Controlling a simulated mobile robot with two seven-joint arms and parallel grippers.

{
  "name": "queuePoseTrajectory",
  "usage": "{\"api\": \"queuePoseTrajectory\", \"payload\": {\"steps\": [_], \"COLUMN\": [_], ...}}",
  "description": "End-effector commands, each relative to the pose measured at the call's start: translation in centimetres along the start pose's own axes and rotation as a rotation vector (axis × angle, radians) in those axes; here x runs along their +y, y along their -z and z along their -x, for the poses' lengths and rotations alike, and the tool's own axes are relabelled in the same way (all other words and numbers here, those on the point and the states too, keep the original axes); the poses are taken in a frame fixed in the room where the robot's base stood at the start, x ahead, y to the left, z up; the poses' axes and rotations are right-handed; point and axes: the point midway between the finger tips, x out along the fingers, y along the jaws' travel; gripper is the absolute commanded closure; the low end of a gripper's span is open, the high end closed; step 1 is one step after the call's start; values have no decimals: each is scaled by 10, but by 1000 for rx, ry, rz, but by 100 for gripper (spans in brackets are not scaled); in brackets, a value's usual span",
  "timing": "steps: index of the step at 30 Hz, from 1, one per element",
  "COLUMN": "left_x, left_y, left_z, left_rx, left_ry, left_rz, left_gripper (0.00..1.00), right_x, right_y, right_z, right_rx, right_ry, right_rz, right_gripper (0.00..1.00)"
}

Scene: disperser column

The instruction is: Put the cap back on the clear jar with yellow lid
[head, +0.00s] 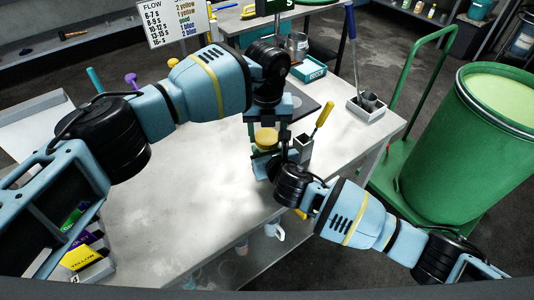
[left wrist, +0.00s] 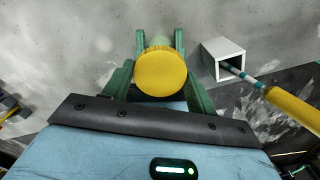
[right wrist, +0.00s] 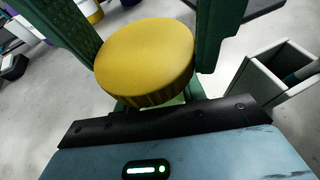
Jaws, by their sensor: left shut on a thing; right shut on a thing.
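The round yellow lid (head: 266,137) is near the table's right side; it also shows in the left wrist view (left wrist: 161,73) and fills the middle of the right wrist view (right wrist: 146,56). My left gripper (head: 264,124) is shut on it, with green fingers on either side. The lid lies roughly level. My right gripper (head: 266,152) is lower, on the near side, shut on the clear jar under the lid. The jar is almost wholly hidden by the lid and fingers, so I cannot tell whether the lid touches its rim.
A small square holder (head: 301,148) with a yellow-handled tool (head: 323,115) stands close to the right of the grippers. A teal tray (head: 308,70) and another holder (head: 366,109) are farther back. A green drum (head: 450,150) stands right of the table. The table's left middle is clear.

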Motion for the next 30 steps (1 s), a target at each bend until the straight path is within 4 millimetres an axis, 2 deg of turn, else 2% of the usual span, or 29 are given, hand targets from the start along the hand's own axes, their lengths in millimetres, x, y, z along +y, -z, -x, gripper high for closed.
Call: {"api": "queuePoseTrajectory", "payload": {"steps": [4, 13, 14, 18, 26, 30], "left_x": [0, 0, 0, 0, 0, 0], "left_y": [0, 0, 0, 0, 0, 0], "left_z": [0, 0, 0, 0, 0, 6], "left_rx": [0, 0, 0, 0, 0, -1], "left_ry": [0, 0, 0, 0, 0, 1], "left_rz": [-95, -107, -107, -106, -106, -106], "left_gripper": [70, 70, 39, 21, 21, 21], "right_x": [0, 0, 0, 0, 0, 0], "right_y": [1, 1, 1, 1, 1, 1], "right_z": [0, 0, 0, 0, 0, 0], "right_rx": [2, 2, 2, 2, 2, 2], "right_ry": [0, 0, 0, 0, 0, 0], "right_rz": [0, 0, 0, 0, 0, 0], "right_gripper": [100, 100, 100, 100, 100, 100]}}
